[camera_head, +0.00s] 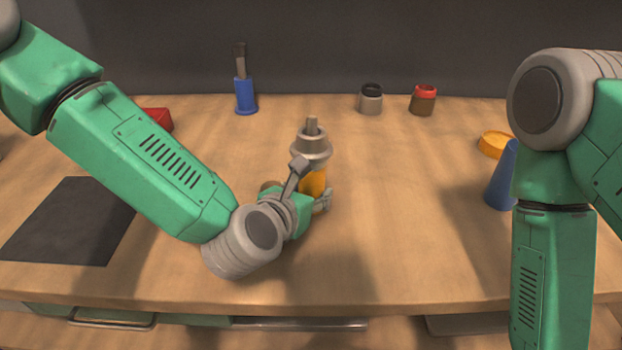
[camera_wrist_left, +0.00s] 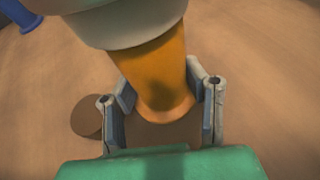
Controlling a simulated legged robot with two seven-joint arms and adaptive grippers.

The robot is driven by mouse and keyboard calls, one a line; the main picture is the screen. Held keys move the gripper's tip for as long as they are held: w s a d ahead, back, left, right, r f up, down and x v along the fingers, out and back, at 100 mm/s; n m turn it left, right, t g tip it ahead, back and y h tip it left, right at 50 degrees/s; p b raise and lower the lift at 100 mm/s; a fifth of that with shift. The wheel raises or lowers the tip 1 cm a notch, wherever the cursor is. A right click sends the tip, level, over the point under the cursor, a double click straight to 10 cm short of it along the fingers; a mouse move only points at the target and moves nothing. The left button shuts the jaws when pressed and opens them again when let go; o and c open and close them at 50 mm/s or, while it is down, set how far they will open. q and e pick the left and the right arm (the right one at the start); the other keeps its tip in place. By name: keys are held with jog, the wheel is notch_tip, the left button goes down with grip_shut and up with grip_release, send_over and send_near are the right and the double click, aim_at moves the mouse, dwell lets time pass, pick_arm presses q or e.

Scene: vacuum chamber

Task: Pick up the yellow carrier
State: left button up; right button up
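The yellow carrier (camera_head: 314,184) stands upright near the middle of the table, with a grey stepped piece (camera_head: 311,143) on top of it. In the left wrist view the carrier (camera_wrist_left: 158,70) shows as an orange-yellow tapered body below that pale piece. My left gripper (camera_head: 311,187) is low at the carrier, with one finger on each side of it. In the wrist view the fingers (camera_wrist_left: 160,85) are spread around the body, close to its sides; firm contact does not show. My right arm (camera_head: 542,260) hangs at the right; its gripper is out of view.
A blue holder (camera_head: 245,96), a grey jar (camera_head: 370,99) and a red-topped jar (camera_head: 424,100) stand at the back. A blue cone (camera_head: 503,178) and a yellow disc (camera_head: 494,144) are at the right. A dark mat (camera_head: 70,222) lies left. The front-centre table is clear.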

aim_at(309, 148)
pick_arm(q)
jog(key=shift+d, duration=0.15)
grip_shut()
jog(key=shift+d+r, duration=0.15)
jog(key=shift+d, duration=0.4)
jog(key=r, duration=0.3)
jog(key=r+p, duration=0.1)
jog(key=r, duration=0.2)
jog(key=a+r+p, duration=0.1)
jog(key=r, duration=0.2)
jog(key=shift+d+r, duration=0.4)
jog(key=shift+r, duration=0.1)
pick_arm(e)
jog(key=shift+d+r, duration=0.25)
jog(key=shift+r, duration=0.3)
jog(key=shift+d+r, duration=0.25)
jog(key=shift+r, duration=0.3)
pick_arm(q)
jog(key=shift+a+f, duration=0.15)
jog(key=shift+a, duration=0.1)
pick_arm(e)
jog(key=shift+a, duration=0.2)
